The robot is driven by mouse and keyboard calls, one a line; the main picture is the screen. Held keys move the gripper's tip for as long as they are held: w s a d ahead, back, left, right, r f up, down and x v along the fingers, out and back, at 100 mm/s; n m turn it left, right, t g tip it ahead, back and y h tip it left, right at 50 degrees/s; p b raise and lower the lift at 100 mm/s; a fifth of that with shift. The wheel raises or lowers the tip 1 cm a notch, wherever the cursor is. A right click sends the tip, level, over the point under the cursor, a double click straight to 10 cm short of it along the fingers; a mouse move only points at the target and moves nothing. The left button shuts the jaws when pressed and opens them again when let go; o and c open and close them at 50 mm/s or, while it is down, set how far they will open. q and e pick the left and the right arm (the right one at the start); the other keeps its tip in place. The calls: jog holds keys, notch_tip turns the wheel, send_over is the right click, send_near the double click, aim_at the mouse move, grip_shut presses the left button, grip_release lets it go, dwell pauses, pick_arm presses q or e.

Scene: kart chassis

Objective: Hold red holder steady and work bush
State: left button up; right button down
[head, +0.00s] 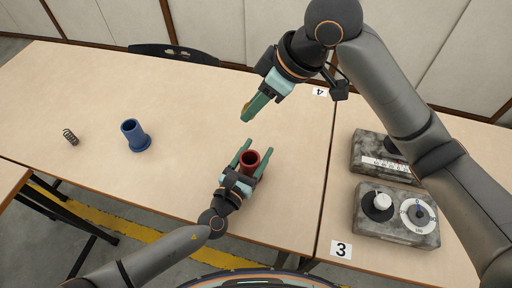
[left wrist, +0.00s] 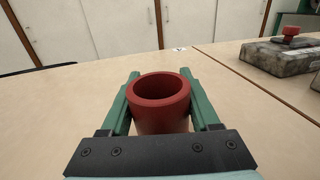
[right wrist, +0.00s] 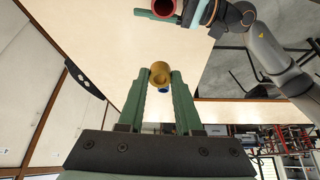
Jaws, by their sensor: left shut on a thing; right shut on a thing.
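The red holder (head: 250,160) is an upright open-topped cup on the table. My left gripper (head: 252,154) is shut on it, one finger on each side, and its hollow mouth shows in the left wrist view (left wrist: 160,112). My right gripper (head: 250,110) is up and behind the holder in the head view, apart from it. It is shut on the bush (right wrist: 160,72), a small brass-yellow ring between its fingertips. In the head view the bush is mostly hidden by the fingers.
A blue flanged sleeve (head: 135,136) and a dark spring (head: 70,137) stand at the left of the table (head: 185,185). Two grey boxes (head: 397,215) (head: 372,152), the nearer with a dial and knob, sit on the right-hand table. The table around the holder is clear.

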notch_tip(320, 180, down, 15)
jog(key=a+g+h, duration=0.1)
jog(key=h, duration=0.2)
jog(key=shift+w+g+h, duration=0.25)
jog(key=shift+g+h, duration=0.05)
jog(key=shift+f, duration=0.25)
dwell(0.9)
jog(key=shift+f, duration=0.2)
jog(key=c, duration=0.5)
grip_release()
notch_tip(320, 180, up, 12)
send_over(250, 151)
jog(key=s+d, duration=0.2)
jog(key=s, duration=0.1)
jog(key=shift+a, duration=0.1)
